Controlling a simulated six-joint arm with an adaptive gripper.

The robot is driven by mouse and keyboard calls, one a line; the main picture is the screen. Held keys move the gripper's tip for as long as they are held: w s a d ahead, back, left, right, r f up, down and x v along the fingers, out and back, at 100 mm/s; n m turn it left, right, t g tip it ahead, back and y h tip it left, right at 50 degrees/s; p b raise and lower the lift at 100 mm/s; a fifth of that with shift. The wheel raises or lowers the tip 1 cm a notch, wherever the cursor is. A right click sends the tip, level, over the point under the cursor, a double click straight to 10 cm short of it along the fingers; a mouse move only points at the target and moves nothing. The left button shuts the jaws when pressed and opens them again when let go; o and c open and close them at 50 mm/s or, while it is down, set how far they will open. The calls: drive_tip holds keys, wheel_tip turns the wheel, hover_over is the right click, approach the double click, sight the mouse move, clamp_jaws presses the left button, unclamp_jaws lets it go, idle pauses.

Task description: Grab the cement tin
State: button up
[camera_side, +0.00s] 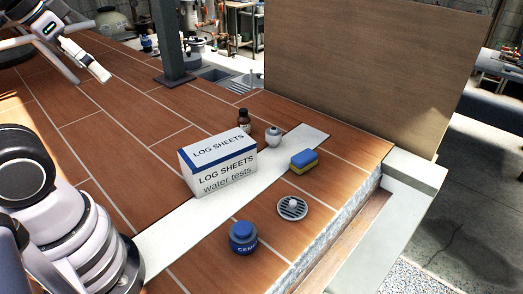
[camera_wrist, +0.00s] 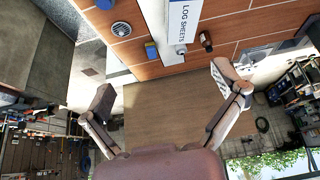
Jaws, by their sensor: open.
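The cement tin (camera_side: 243,237) is a small blue tin with a blue lid and white lettering. In the side view it stands upright on the brown tiles, near the front edge of the deck. In the wrist view a blue piece at the top edge (camera_wrist: 103,4) looks like the same tin, mostly cut off. My gripper (camera_side: 82,58) is at the top left of the side view, raised and far from the tin. In the wrist view my gripper (camera_wrist: 164,86) has its two fingers spread wide with nothing between them.
A log sheets box (camera_side: 218,164) stands between my gripper and the tin. Around it are a brown bottle (camera_side: 244,120), a pale jar (camera_side: 273,136), a blue and yellow sponge (camera_side: 303,161) and a round drain grate (camera_side: 292,208). A post (camera_side: 172,45) and a wooden panel (camera_side: 370,65) rise behind.

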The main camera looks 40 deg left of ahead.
sight(235, 226)
drive_tip(key=w+d+f+n+h, duration=0.1)
drive_tip(key=w+f+n+h, duration=0.25)
drive_tip(key=f+n, duration=0.55)
drive_tip(key=w+d+f+n+g+h, duration=0.1)
drive_tip(key=w+d+f+n+h, duration=0.3)
drive_tip(key=f, duration=0.9)
drive_tip(key=w+a+f+n+h, duration=0.15)
drive_tip(key=f+n+h, duration=0.35)
drive_tip(key=f+n, duration=0.5)
drive_tip(key=shift+m, duration=0.6)
drive_tip(key=x, duration=1.4)
drive_tip(key=shift+w+d+f, duration=0.2)
drive_tip(key=shift+f, duration=0.2)
drive_tip(key=c, duration=1.3)
